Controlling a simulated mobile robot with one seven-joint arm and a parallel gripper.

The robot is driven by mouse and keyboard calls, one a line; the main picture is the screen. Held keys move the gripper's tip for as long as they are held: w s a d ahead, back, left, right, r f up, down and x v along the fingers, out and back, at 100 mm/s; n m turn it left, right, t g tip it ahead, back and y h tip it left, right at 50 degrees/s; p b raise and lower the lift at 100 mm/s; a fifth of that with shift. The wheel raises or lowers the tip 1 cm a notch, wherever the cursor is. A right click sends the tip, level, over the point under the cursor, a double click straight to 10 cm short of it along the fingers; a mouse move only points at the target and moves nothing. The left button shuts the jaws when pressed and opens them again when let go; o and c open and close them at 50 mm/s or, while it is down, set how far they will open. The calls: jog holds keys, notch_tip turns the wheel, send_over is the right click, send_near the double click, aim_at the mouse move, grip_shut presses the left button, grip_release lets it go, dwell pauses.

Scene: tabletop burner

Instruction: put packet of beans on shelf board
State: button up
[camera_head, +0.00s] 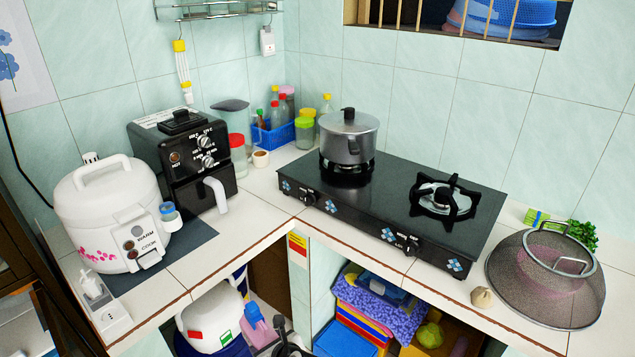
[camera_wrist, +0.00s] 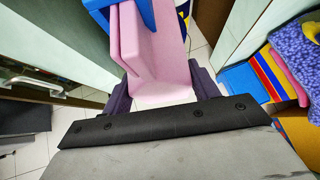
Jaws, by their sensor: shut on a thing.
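In the wrist view, the dark purple fingers of my gripper (camera_wrist: 160,77) stand on either side of a pink thing (camera_wrist: 162,55) with blue parts. My gripper is shut on this pink thing. I cannot tell whether it is the packet of beans; no packet is clearly marked as beans. A small green and yellow packet (camera_head: 536,218) lies at the right back of the counter in the head view.
A black two-burner stove (camera_head: 395,205) carries a lidded pot (camera_head: 347,140). A mesh food cover (camera_head: 540,285) stands at the right. A rice cooker (camera_head: 108,215) and a black air fryer (camera_head: 180,160) stand at the left.

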jog(key=s+d+f+m+t+h+b, duration=0.2)
jog(key=d+f+m+h, duration=0.4)
jog(key=d+f, duration=0.6)
jog(key=shift+s+d+f+m+h, duration=0.15)
jog(key=shift+s+d+m+h, duration=0.15)
jog(key=shift+s+d+m, duration=0.45)
jog(key=shift+w+a+b, duration=0.2)
jog(key=shift+a+b, duration=0.05)
jog(key=shift+b, duration=0.05)
